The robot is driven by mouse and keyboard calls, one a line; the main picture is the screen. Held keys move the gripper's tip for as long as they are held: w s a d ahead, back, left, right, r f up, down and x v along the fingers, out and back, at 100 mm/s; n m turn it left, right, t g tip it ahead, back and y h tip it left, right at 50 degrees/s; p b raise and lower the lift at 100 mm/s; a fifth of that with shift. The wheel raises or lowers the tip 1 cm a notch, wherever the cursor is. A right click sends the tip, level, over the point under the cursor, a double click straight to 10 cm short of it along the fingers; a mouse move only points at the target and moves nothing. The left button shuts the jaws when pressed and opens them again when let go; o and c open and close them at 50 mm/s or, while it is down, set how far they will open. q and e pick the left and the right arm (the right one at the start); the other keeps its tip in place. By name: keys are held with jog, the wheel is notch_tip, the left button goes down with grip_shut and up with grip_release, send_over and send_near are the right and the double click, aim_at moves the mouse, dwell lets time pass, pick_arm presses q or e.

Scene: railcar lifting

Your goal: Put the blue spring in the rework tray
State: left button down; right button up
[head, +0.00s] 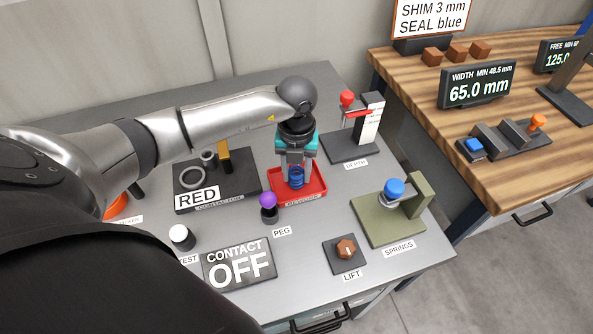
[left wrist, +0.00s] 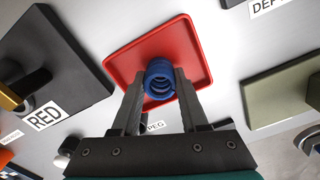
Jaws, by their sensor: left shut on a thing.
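The blue spring (head: 296,178) is between the fingers of my left gripper (head: 296,176), over the red rework tray (head: 310,193). The left wrist view shows the spring (left wrist: 161,80) at the fingertips of my left gripper (left wrist: 160,88), which is shut on it. The tray (left wrist: 190,38) lies right behind the spring in that view. I cannot tell whether the spring touches the tray floor. My right gripper is not in view.
A purple-topped peg (head: 268,203) stands just left of the tray's front. The dark contactor block with a RED sign (head: 197,195) is to the left. A springs stand (head: 410,222) with a blue knob and a depth gauge (head: 368,125) are to the right.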

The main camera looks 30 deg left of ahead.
aim_at(297, 171)
pick_arm(q)
jog(key=shift+f, duration=0.1)
jog(key=shift+c, duration=2.2)
grip_release()
notch_tip(297, 171, up, 12)
jog(key=shift+p, duration=0.35)
